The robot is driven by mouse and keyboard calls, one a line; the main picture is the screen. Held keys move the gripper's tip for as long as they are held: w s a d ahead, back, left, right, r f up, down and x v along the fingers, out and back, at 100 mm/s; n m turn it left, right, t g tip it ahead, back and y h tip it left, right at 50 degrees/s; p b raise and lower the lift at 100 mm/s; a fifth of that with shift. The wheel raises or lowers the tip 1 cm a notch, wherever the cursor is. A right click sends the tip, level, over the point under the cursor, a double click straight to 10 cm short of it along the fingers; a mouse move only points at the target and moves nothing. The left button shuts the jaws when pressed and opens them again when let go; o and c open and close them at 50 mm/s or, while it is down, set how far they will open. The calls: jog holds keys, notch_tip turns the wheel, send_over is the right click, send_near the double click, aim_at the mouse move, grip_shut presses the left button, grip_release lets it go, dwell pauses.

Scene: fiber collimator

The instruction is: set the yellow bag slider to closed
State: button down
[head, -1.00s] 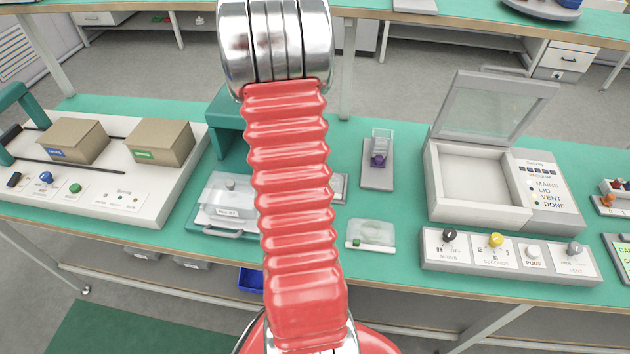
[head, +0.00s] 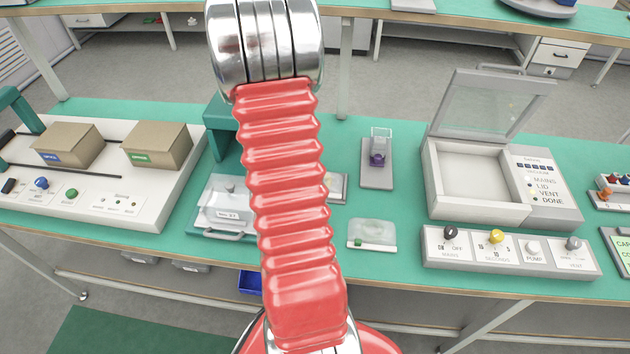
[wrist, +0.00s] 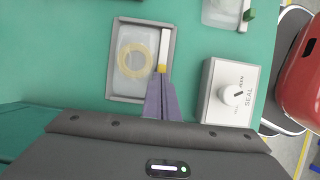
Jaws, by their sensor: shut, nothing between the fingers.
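In the wrist view a clear bag (wrist: 130,62) with a yellow ring inside lies in a grey tray (wrist: 112,60). A white strip (wrist: 163,40) runs along the bag's right side. The yellow slider (wrist: 161,68) sits on this strip, near its lower end as seen. My gripper (wrist: 160,78) is shut and empty, its fingertips right at the slider's lower edge. I cannot tell whether they touch it. In the head view my red arm hides most of the tray (head: 345,188) and my gripper is not seen.
A seal box with a white knob (wrist: 233,95) stands right of the tray. A second bag with a green slider (wrist: 249,15) lies beyond it. In the head view a vacuum chamber (head: 437,205) and a control panel (head: 510,263) stand to the right.

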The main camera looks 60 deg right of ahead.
jog(key=v, duration=1)
jog(key=shift+w+a, duration=0.1)
jog(key=w+a+r+m+t+h, duration=0.15)
jog(key=w+a+r, duration=0.3)
jog(key=a, duration=0.45)
jog(key=w+a+r+t, duration=0.3)
jog(key=a+r, duration=0.2)
jog(key=a, duration=0.5)
jog(key=s+a+r+m+t+y, duration=0.1)
jog(key=s+a+r+t, duration=0.1)
jog(key=a, duration=0.8)
jog(key=s+a+r+m+t+y, duration=0.1)
jog(key=s+a+r+t+y, duration=0.1)
jog(key=a, duration=0.9)
jog(key=shift+s+r+t, duration=0.5)
jog(key=shift+s+t, duration=0.15)
jog(key=shift+s, duration=0.15)
